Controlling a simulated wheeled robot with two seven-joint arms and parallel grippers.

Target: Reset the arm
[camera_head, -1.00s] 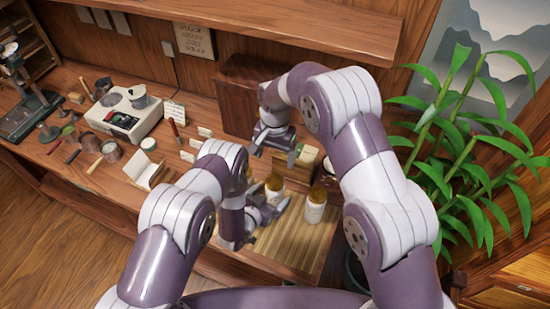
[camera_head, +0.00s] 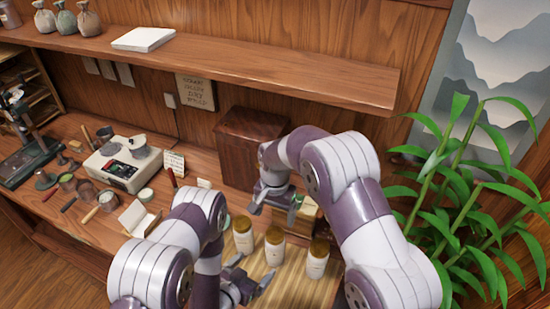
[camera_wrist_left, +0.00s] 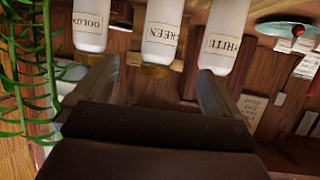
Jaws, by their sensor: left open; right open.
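My left gripper (camera_head: 252,271) is open and empty, low over the slatted bamboo mat (camera_head: 210,291). It is on the near side of three white jars with gold lids. These are the left jar (camera_head: 243,238), middle jar (camera_head: 275,249) and right jar (camera_head: 317,264), all upright. In the left wrist view, upside down, the open fingers (camera_wrist_left: 157,68) point toward jars labelled OOLONG (camera_wrist_left: 91,28), GREEN (camera_wrist_left: 163,30) and WHITE (camera_wrist_left: 223,35), with nothing between them. My right gripper (camera_head: 273,212) is open above the counter behind the jars, near a dark wooden box (camera_head: 248,145).
A white scale (camera_head: 122,165), small tools and an open booklet (camera_head: 138,218) lie on the counter at left. A shelf (camera_head: 230,60) runs above. A leafy plant (camera_head: 470,200) stands close to my right arm.

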